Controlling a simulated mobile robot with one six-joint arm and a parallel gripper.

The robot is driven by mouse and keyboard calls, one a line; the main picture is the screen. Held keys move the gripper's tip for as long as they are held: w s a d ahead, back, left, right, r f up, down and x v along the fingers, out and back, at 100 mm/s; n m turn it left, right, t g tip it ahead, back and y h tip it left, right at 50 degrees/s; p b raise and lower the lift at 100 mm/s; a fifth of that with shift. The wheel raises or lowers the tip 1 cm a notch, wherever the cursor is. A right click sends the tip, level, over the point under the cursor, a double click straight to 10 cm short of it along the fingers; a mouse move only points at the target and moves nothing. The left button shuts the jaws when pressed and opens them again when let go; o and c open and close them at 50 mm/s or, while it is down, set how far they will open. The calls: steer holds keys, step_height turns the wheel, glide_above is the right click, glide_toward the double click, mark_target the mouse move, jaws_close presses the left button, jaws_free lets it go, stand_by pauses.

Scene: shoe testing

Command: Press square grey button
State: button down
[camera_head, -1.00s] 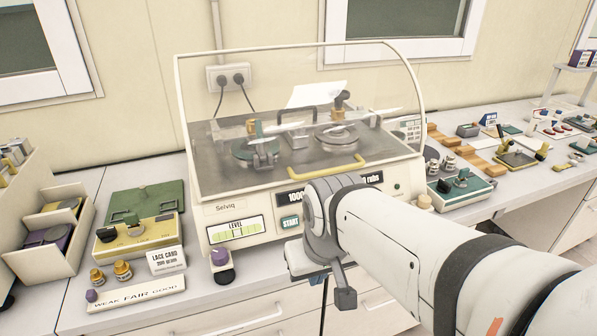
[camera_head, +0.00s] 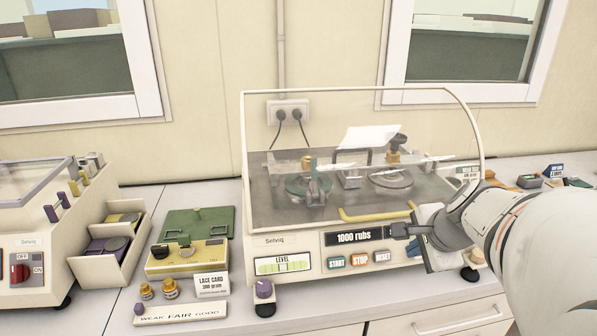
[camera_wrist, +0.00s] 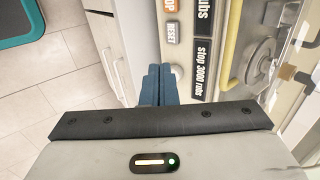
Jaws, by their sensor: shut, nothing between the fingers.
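The square grey RESET button (camera_head: 383,257) is on the front panel of the cream rub tester (camera_head: 264,247). It is to the right of the green START button (camera_head: 336,263) and the orange STOP button (camera_head: 360,260). The RESET button also shows in the wrist view (camera_wrist: 173,31), just beyond the fingertips. My gripper (camera_wrist: 158,70) is shut and empty, its blue fingers together and pointing at the panel near RESET. A gap seems to remain between the fingertips and the button.
A display reading 1000 rubs (camera_head: 354,237) sits above the buttons. A clear hood with a yellow handle (camera_head: 376,215) covers the tester's top. A purple knob (camera_head: 264,290) stands at its front left corner. A yellow device (camera_head: 187,259) and a switch box (camera_head: 22,270) are further left.

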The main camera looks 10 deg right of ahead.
glide_toward(383, 257)
step_height(383, 257, down, 3)
steer(key=shift+w+f, duration=0.45)
steer(key=shift+w, duration=0.15)
steer(key=shift+w+f, duration=0.45)
steer(key=shift+w, duration=0.2)
steer(key=shift+w+f, duration=0.2)
steer(key=shift+w, duration=0.25)
steer(key=shift+w+a+f+b, duration=0.1)
steer(key=shift+b, duration=0.2)
